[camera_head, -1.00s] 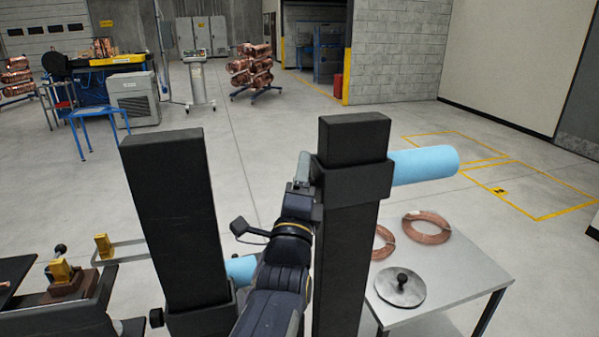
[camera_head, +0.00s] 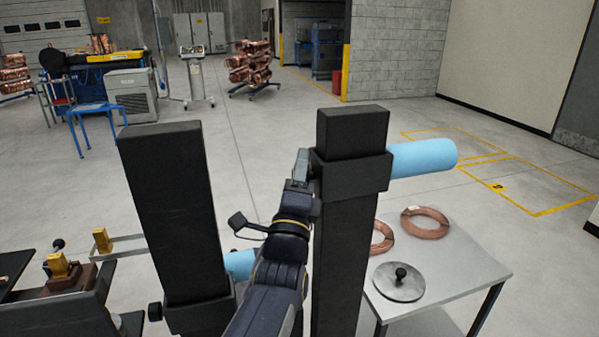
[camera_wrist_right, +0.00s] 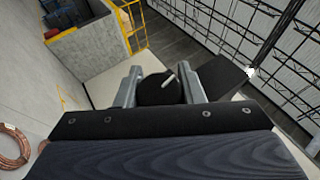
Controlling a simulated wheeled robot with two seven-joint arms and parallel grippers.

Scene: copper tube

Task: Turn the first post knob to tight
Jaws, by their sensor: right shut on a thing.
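Two upright black posts stand in front of me in the head view, a left post (camera_head: 172,215) and a right post (camera_head: 340,260). The right post has a black collar (camera_head: 352,177) with a light blue roller (camera_head: 422,158) sticking out to the right. My right gripper (camera_head: 301,168) is at the left side of this collar. In the right wrist view a round black knob (camera_wrist_right: 158,90) with a white mark sits between the fingers, which are shut on it. The left post has a lower collar with a small black knob (camera_head: 155,311) and a partly hidden blue roller (camera_head: 239,264). My left gripper is not in view.
A grey table (camera_head: 455,267) at the right holds copper coils (camera_head: 425,223) and a round metal plate with a black knob (camera_head: 399,281). A wooden and brass fixture (camera_head: 68,272) is at the lower left.

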